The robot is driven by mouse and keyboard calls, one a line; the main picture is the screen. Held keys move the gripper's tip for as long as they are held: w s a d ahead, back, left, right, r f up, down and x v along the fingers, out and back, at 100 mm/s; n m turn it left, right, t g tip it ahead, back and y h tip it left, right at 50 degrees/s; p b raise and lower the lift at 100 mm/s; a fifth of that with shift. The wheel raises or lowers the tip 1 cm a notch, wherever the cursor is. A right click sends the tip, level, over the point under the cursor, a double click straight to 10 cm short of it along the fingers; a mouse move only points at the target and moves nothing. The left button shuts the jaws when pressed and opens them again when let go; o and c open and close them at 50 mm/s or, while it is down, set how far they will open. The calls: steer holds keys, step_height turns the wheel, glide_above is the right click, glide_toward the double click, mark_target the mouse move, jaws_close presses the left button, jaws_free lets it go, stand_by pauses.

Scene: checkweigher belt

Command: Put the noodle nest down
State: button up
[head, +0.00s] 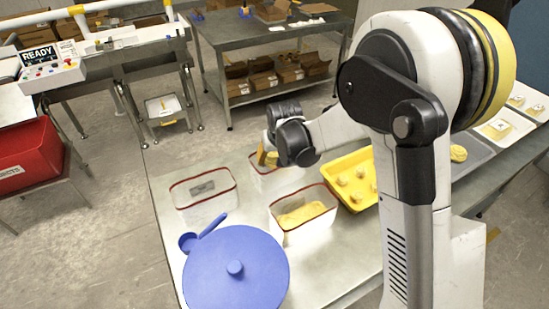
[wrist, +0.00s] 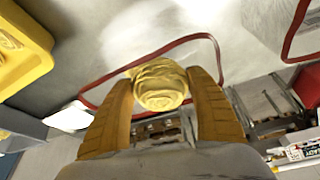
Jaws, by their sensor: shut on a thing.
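A yellow noodle nest (wrist: 160,85) is pinched between the two yellow fingers of my gripper (wrist: 160,92) in the wrist view. In the head view my gripper (head: 267,158) is at a red-rimmed white tub (head: 262,178) in the back middle of the table, and my wrist partly hides this tub. In the wrist view the tub's red rim (wrist: 208,37) runs around behind the nest. I cannot tell how high the nest is above the tub's bottom.
A yellow tray (head: 338,170) with several nests stands to the right. A red-rimmed tub with yellow contents (head: 290,237) is in front, another tub (head: 204,212) with a grey label is left. A blue round lid (head: 235,275) and blue scoop (head: 190,241) are nearest.

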steer(key=shift+f+b, duration=0.35)
steer(key=shift+f, duration=0.1)
steer(key=o, duration=1.4)
steer(key=a+p+v, duration=0.1)
steer(key=p+v, duration=0.4)
steer(key=v, duration=0.8)
steer(key=s+d+r+t, duration=0.1)
steer(key=s+d+r, duration=0.7)
steer(key=s+r, duration=0.15)
steer(key=shift+m+t+h, duration=0.3)
steer(key=shift+m+t, duration=0.6)
steer(key=s+d, duration=0.1)
steer(key=s, duration=0.3)
steer(key=s+d, duration=0.2)
steer(key=s, duration=0.3)
steer(key=s+d, duration=0.2)
steer(key=s, duration=0.3)
steer(key=shift+s+d+r, duration=0.2)
